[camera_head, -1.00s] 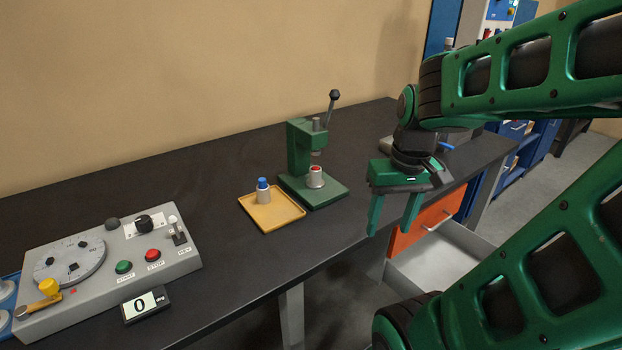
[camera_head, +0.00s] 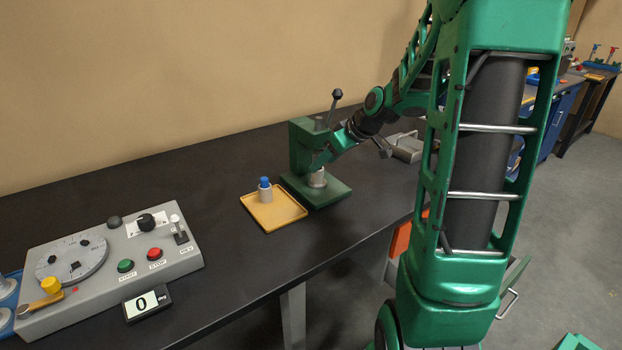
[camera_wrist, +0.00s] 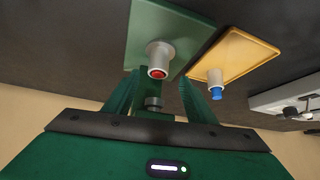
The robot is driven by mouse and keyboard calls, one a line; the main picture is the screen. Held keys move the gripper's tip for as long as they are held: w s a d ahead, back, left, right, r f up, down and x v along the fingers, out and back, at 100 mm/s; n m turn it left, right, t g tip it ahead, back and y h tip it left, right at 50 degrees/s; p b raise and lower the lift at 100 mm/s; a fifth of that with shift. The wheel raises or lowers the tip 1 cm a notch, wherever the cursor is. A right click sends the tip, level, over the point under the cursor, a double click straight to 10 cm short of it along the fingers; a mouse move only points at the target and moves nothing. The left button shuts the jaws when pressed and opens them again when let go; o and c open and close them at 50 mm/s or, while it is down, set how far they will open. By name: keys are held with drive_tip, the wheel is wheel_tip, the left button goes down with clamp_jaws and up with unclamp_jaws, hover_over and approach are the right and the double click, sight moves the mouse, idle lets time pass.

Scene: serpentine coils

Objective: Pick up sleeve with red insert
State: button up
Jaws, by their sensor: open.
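The sleeve with red insert (camera_wrist: 159,56) is a light grey cylinder with a red end. It stands on the base of the green press; in the head view only its lower part (camera_head: 317,179) shows, below my gripper. My gripper (camera_wrist: 158,92) is open, and in the wrist view the sleeve shows between and beyond its two green fingers. In the head view my gripper (camera_head: 318,160) is at the press, just over the sleeve, with its fingertips partly lost against the green press. I cannot tell whether the fingers touch the sleeve.
The green press (camera_head: 302,145) has an upright column and a lever. A yellow tray (camera_head: 285,216) beside it holds a sleeve with blue insert (camera_head: 265,190). A grey control panel (camera_head: 110,262) and a small display (camera_head: 147,303) are at left. The front middle of the dark bench is clear.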

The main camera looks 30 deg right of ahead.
sight(318, 175)
drive_tip(key=shift+x, duration=3)
drive_tip(key=shift+d, duration=0.2)
drive_tip(key=c, duration=1.2)
